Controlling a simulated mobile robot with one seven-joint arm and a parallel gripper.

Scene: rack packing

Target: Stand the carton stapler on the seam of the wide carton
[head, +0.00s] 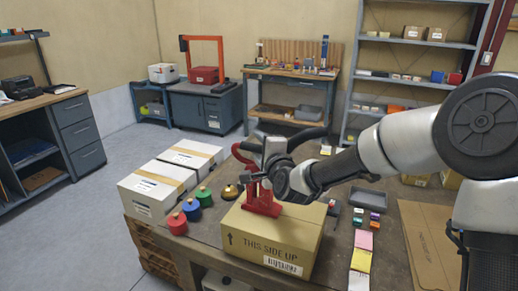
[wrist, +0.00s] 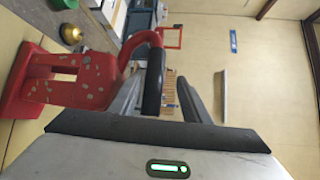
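The red carton stapler (head: 262,203) stands upright on top of the brown wide carton (head: 265,245), which is marked THIS SIDE UP. In the wrist view the stapler (wrist: 85,80) fills the left side, its flat base on the carton top at far left. Its black handle grip (wrist: 153,82) lies between the fingers of my gripper (wrist: 165,95), with a gap showing to the right finger. My gripper (head: 257,150) is open around the handle at the stapler's upper part. The arm and stapler hide most of the carton's seam.
Red (head: 177,223), blue (head: 192,209) and green (head: 204,196) rolls and a brass-coloured object (head: 230,192) stand left of the carton. Two white cartons (head: 150,198) lie beyond. Small boxes, coloured cards (head: 362,240) and a flat cardboard sheet (head: 428,240) lie to the right.

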